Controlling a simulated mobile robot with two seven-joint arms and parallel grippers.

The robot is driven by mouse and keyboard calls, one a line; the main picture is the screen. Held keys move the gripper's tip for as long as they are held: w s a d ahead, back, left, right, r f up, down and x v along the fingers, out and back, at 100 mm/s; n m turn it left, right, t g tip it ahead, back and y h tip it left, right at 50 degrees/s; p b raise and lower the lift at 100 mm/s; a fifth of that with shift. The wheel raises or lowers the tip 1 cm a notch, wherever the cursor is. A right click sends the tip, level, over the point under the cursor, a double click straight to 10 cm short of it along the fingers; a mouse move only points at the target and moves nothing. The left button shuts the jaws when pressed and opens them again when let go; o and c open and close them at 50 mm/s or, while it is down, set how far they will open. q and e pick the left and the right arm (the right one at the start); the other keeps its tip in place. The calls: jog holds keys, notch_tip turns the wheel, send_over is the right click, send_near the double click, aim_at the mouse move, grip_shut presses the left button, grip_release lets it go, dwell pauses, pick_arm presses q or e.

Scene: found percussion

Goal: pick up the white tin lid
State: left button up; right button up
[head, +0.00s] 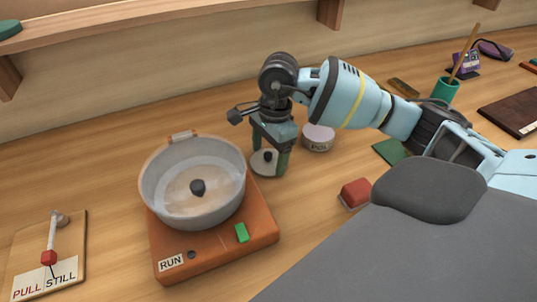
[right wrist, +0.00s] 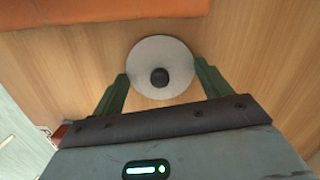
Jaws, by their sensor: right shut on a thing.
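The white tin lid (head: 258,167) is a pale round disc with a dark knob, just right of the orange base in the head view. In the right wrist view the lid (right wrist: 160,50) sits between the two green fingers. My right gripper (head: 269,161) reaches down over it and is shut on its rim from two sides, as the right wrist view (right wrist: 161,70) shows. The lid is at or very near the tabletop; I cannot tell if it touches. My left gripper is not in view.
A grey pan (head: 165,210) stands on an orange base (head: 210,262) marked RUN, close left of the lid. A round tin (head: 318,141) stands close right. A red block (head: 355,193) and green mat (head: 390,151) lie further right. A PULL/STILL lever board (head: 75,240) is far left.

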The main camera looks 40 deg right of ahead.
aim_at(269, 154)
notch_tip(269, 154, up, 9)
jog(key=shift+r, duration=0.25)
